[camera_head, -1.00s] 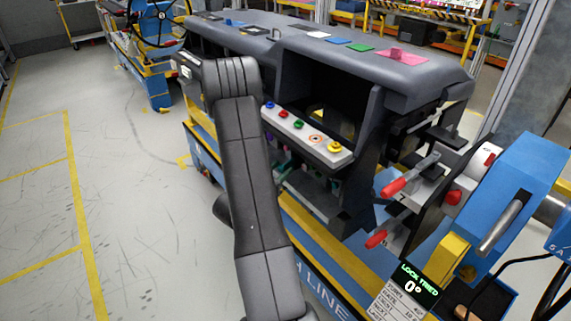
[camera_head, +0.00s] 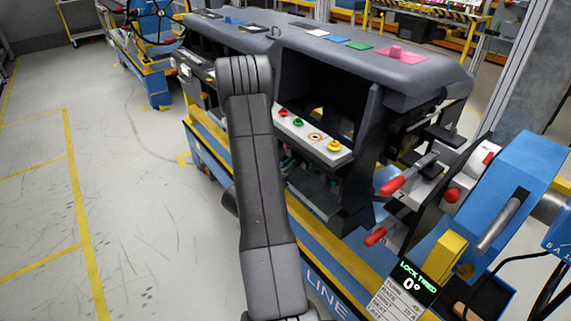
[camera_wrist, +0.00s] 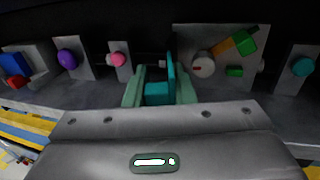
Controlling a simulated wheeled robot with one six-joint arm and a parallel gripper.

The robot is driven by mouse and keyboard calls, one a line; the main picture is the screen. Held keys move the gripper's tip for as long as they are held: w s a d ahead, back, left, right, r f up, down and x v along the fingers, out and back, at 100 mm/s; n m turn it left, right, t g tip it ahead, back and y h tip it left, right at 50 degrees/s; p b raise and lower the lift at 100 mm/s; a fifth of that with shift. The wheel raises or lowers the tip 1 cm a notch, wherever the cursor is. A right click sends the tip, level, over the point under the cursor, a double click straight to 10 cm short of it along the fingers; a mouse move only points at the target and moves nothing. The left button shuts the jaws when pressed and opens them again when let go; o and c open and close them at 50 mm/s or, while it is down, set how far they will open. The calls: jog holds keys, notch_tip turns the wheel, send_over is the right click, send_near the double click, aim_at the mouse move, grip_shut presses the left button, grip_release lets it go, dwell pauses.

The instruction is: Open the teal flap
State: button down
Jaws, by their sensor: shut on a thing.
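In the wrist view, my gripper (camera_wrist: 160,82) has its two pale green fingers closed around a teal piece, which I take for the teal flap (camera_wrist: 171,70). The flap shows as a thin upright teal plate rising from between the fingers, with a teal block lower down. My fingers hide part of it, and its hinge is not clear. In the head view, my own arm reaches toward the front of the dark grey dashboard module (camera_head: 415,72) and hides both my gripper and the flap.
Near the fingers are a purple knob (camera_wrist: 68,59), a pink knob (camera_wrist: 117,60), a white dial (camera_wrist: 203,66), a green lever (camera_wrist: 245,43) and a teal knob (camera_wrist: 303,66). Red-handled clamps (camera_head: 392,186) and a blue fixture (camera_head: 530,180) stand right. The floor left is clear.

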jog(key=shift+w+a, duration=0.15)
jog(key=m+g+h, duration=0.1)
jog(key=m+g+h+b, duration=0.1)
jog(key=g+h+b, duration=0.1)
jog(key=shift+w+a+f+m, duration=0.1)
jog(key=shift+w+a+m, duration=0.15)
jog(key=shift+w+m, duration=0.15)
jog(key=shift+w+r+m+g+h+b, duration=0.1)
jog(key=shift+w+m+g+h+b, duration=0.15)
jog(key=shift+m+g+h, duration=0.45)
jog(key=shift+w+r+m+g+h+b, duration=0.15)
jog(key=shift+m+g+h+b, duration=0.15)
jog(key=shift+m+g, duration=0.8)
jog(key=shift+w+f+m+g+h+b, duration=0.1)
jog(key=shift+w+m+g+h+b, duration=0.25)
jog(key=shift+g, duration=1.05)
jog(key=shift+s+r, duration=0.1)
jog(key=c, duration=1.3)
grip_release()
jog(key=shift+m, duration=0.25)
jog(key=v, duration=1.3)
jog(key=shift+a+f+b, duration=0.25)
jog(key=shift+a+b, duration=0.15)
